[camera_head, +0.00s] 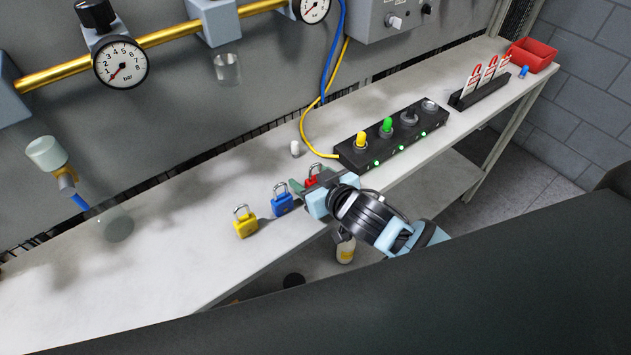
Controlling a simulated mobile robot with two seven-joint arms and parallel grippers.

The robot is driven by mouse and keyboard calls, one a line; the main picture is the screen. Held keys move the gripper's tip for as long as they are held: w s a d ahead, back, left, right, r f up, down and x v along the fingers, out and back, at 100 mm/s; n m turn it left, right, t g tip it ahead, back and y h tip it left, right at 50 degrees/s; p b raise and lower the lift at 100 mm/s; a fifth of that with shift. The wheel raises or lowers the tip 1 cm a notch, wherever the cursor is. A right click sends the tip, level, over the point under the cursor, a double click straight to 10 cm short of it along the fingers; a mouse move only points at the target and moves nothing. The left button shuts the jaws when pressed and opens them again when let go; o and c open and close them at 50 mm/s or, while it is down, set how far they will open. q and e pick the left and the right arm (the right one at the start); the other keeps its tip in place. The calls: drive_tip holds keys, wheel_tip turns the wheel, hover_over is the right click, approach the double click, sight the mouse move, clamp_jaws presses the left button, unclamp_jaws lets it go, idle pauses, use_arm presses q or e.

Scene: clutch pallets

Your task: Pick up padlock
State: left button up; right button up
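A yellow padlock (245,226), a blue padlock (282,204) and a red padlock (311,181) stand in a slanting row on the grey bench, shackles up. My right gripper (312,184) reaches in from the right over the bench's front edge. Its fingers are at the red padlock and hide its lower part. A pale green fingertip shows just left of the red padlock, close to the blue one. I cannot tell whether the fingers touch the red padlock or how far apart they are. My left gripper is not in view.
A black box (375,150) with knobs and green lights stands right of the padlocks, with a yellow cable beside it. A tag rack (480,92) and red bin (532,55) are farther right. The bench (150,265) left of the yellow padlock is clear.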

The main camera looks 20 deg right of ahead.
drive_tip(key=c, duration=0.9)
